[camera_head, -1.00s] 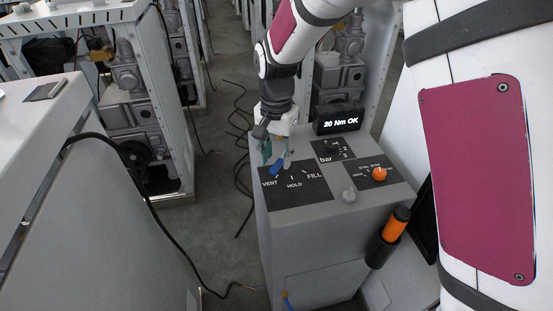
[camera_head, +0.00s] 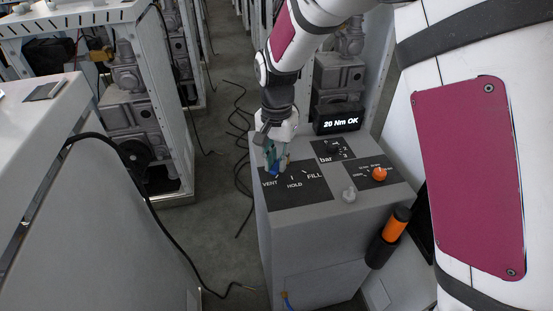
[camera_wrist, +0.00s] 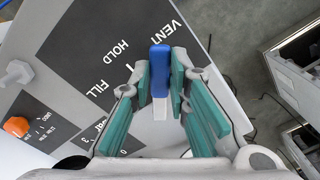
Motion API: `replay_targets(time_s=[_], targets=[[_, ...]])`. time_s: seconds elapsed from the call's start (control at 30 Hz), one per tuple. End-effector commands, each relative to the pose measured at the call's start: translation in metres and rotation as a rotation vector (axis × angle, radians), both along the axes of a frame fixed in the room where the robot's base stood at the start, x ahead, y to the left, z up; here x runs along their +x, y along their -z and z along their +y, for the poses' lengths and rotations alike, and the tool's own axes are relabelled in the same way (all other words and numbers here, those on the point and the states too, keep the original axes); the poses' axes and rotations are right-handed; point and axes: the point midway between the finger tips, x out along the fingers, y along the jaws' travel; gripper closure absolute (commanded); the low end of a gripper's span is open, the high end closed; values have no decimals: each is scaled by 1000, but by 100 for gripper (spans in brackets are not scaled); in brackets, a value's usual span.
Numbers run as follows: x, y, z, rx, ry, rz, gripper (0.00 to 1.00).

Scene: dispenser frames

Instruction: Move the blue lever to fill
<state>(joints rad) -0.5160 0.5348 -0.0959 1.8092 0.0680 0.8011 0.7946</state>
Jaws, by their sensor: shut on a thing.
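The blue lever (camera_wrist: 160,72) stands on a black panel (camera_head: 297,195) marked VENT, HOLD and FILL, on top of a grey cabinet. In the wrist view it lies between the two green-padded fingers of my gripper (camera_wrist: 161,88), near their tips. My gripper (camera_head: 276,168) is shut on the lever at the panel's left, near the VENT mark. In the head view the fingers hide most of the lever. The FILL mark is at the panel's right side.
An orange knob (camera_head: 379,174) and a grey knob (camera_head: 349,194) are on the cabinet top to the right. A display (camera_head: 338,119) reading "20 Nm OK" stands behind. An orange-and-black cylinder (camera_head: 389,237) is at the cabinet's right side. Cables lie on the floor to the left.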

Motion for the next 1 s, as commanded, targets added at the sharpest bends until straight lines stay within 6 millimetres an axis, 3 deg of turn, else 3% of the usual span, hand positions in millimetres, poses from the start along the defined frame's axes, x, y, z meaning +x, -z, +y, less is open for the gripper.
replay_targets(time_s=[0.37, 1.0], targets=[[-3, -1, -12, 1, -180, -1, 100], [0, -1, -47, 1, -780, -1, 100]])
